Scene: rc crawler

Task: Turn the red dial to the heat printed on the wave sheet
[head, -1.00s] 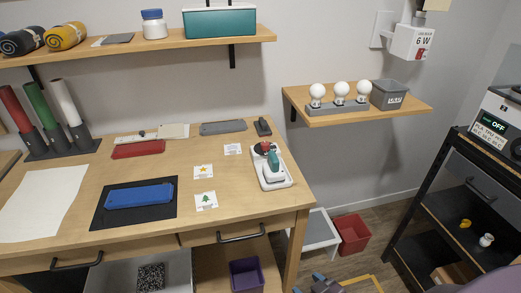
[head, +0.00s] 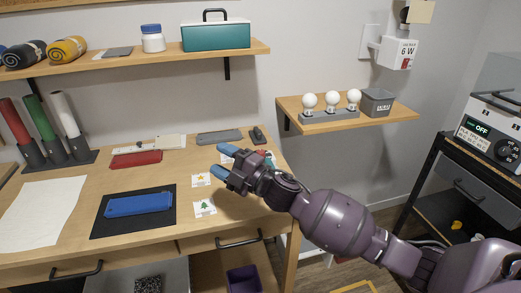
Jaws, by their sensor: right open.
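My right gripper (head: 220,160) reaches in from the right over the right part of the desk. Its two blue-tipped fingers are apart, with nothing between them. Behind its wrist, only a little of the teal-and-white iron-like device (head: 269,156) shows; the red dial on it cannot be made out now. A small white card (head: 228,149) lies near the upper fingertip, partly covered; its print is too small to read. A star card (head: 201,180) and a tree card (head: 204,207) lie nearer the front. My left gripper is not in view.
A blue block lies on a black mat (head: 100,225), left of the cards. A red block (head: 136,159) and grey block (head: 220,137) lie further back. A shelf (head: 292,104) with bulbs stands right of the desk. An oven-like appliance (head: 490,130) reads OFF at far right.

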